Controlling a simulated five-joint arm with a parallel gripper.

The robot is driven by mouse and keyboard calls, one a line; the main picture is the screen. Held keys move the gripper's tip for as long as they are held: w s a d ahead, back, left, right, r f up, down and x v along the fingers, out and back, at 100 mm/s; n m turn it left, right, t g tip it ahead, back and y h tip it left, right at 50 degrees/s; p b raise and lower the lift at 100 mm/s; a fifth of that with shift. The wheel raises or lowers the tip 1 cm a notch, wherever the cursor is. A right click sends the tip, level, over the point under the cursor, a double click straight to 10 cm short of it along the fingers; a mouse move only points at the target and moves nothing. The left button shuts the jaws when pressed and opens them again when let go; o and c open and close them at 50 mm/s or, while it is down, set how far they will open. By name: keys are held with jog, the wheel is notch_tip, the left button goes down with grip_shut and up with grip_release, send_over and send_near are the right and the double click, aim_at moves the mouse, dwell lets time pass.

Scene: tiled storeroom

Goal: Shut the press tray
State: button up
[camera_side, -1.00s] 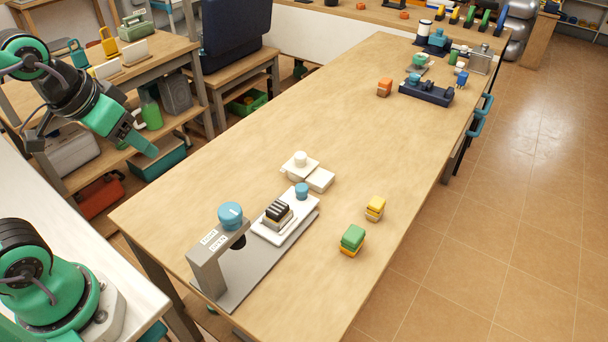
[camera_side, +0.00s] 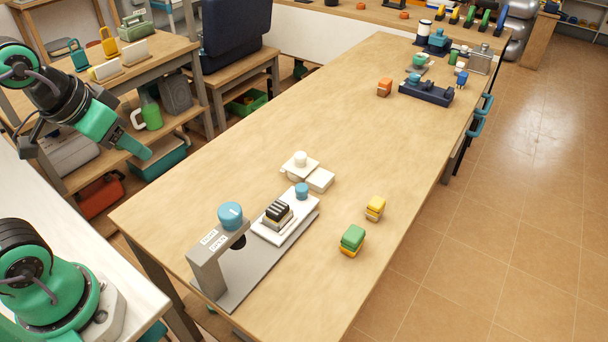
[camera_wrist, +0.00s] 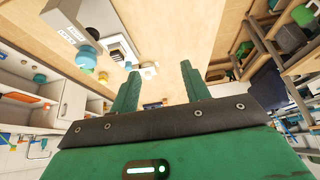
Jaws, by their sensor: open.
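The press (camera_side: 207,262) is a grey frame with a blue knob on top, at the near end of the wooden table. Its white tray (camera_side: 262,234) is out from under the press head, along the grey base plate. A black-and-white striped block (camera_side: 277,212) on a tan base sits on it, and a blue knob (camera_side: 301,190) stands at its far end. My gripper (camera_side: 143,153) is left of the table, well apart from the tray. Its two green fingers (camera_wrist: 160,80) are apart and empty in the wrist view, where the press (camera_wrist: 75,25) shows upper left.
White blocks (camera_side: 318,180) lie just beyond the tray. Green (camera_side: 352,238) and yellow (camera_side: 375,205) blocks stand to its right. An orange block (camera_side: 384,88) and a dark blue fixture (camera_side: 428,92) are farther back. The middle of the wooden table (camera_side: 290,115) is clear.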

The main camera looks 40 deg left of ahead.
jog(key=shift+w+r, duration=0.2)
jog(key=c, duration=0.7)
jog(key=shift+w+d+r, duration=0.1)
jog(key=shift+w+r, duration=0.1)
jog(key=shift+w, duration=0.05)
grip_shut()
jog(key=w+d+r+m+g, duration=0.1)
jog(key=w+d+r+g, duration=0.15)
jog(key=w, duration=0.85)
jog(key=w+d+r+g, duration=0.2)
jog(key=w+d+r, duration=0.15)
jog(key=w, duration=0.75)
jog(key=w+d+f+g, duration=0.2)
jog(key=w+d+f, duration=0.4)
jog(key=f, duration=0.3)
jog(key=w+d+f+m+g, duration=0.1)
jog(key=w+d+f, duration=0.5)
jog(key=f, duration=0.3)
jog(key=shift+w+m+g+y, duration=0.3)
jog(key=shift+w+g+y, duration=0.1)
jog(key=shift+w, duration=0.15)
